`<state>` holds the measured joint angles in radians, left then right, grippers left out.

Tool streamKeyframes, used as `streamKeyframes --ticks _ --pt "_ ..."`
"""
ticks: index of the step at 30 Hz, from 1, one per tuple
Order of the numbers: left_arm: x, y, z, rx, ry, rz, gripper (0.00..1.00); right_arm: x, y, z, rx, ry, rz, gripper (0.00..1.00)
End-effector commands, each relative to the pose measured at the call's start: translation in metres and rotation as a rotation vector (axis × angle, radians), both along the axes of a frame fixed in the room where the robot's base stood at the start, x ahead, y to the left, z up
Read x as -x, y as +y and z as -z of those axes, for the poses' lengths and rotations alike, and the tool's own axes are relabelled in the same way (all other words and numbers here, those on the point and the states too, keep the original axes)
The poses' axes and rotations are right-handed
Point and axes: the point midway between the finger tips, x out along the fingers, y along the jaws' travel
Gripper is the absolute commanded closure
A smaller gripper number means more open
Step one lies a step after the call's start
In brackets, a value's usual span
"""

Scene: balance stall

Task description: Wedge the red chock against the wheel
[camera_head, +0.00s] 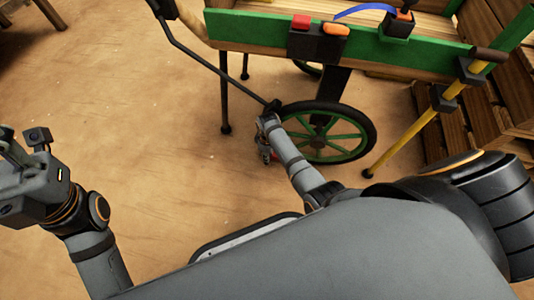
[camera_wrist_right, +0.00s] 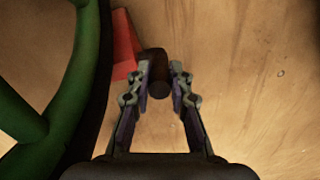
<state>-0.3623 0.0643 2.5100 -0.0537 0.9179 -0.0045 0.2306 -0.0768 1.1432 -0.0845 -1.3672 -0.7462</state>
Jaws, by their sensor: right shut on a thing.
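The red chock (camera_wrist_right: 122,45) shows in the right wrist view on the floor side of the tyre, close beside its dark rim; I cannot tell whether they touch. A dark round knob (camera_wrist_right: 158,78) beside the chock is between my right gripper's fingertips (camera_wrist_right: 160,80), and it looks like the chock's grip. In the head view my right gripper (camera_head: 266,148) is low at the left edge of the green-spoked wheel (camera_head: 335,153), with a little red under it. My left gripper (camera_head: 22,160) is at the left edge, far from the wheel; its fingers are not clear.
The green-sided cart (camera_head: 260,30) stands above the wheel, with a thin leg (camera_head: 225,105) left of it. A yellow pole (camera_head: 405,135) leans at the right, near wooden crates (camera_head: 485,105). A dark bar (camera_head: 205,65) slants down towards my right gripper.

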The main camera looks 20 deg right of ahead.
Motion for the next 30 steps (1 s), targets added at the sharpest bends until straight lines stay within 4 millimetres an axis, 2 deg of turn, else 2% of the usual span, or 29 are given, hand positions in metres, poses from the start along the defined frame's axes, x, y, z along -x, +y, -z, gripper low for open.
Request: streamKeyframes --ticks 10,30 --pt "0.000 0.000 -0.001 0.000 0.000 0.000 0.60 -0.001 -0.001 -0.002 0.001 -0.002 0.003 1.00" --pt "0.000 0.000 -0.021 -0.001 -0.001 0.000 0.60 0.005 -0.012 -0.004 0.001 -0.002 0.101 1.00"
